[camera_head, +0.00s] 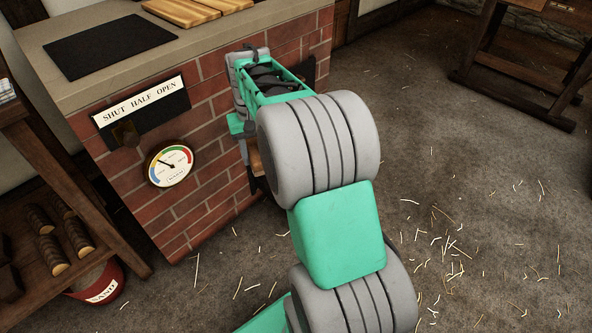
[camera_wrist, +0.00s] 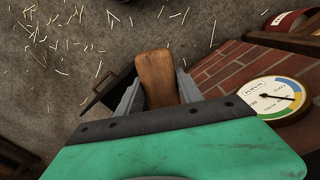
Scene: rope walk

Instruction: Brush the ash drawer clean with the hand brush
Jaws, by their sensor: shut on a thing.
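My gripper (camera_wrist: 157,82) is shut on the hand brush (camera_wrist: 157,72), whose brown wooden part sits between the two grey fingers in the wrist view. The brush's bristles are hidden. In the head view, my arm hides most of the gripper, and a little of the wood (camera_head: 256,157) shows beside the brick front. A dark, flat-sided piece (camera_wrist: 108,92), probably the ash drawer, juts out left of the fingers in the wrist view. Its inside and any ash are not visible.
The brick stove (camera_head: 190,120) carries a round dial (camera_head: 171,166) and a "SHUT HALF OPEN" plate (camera_head: 140,100). A wooden shelf (camera_head: 70,240) and a red sand bucket (camera_head: 100,283) stand at left. Straw bits litter the open floor (camera_head: 450,200) at right.

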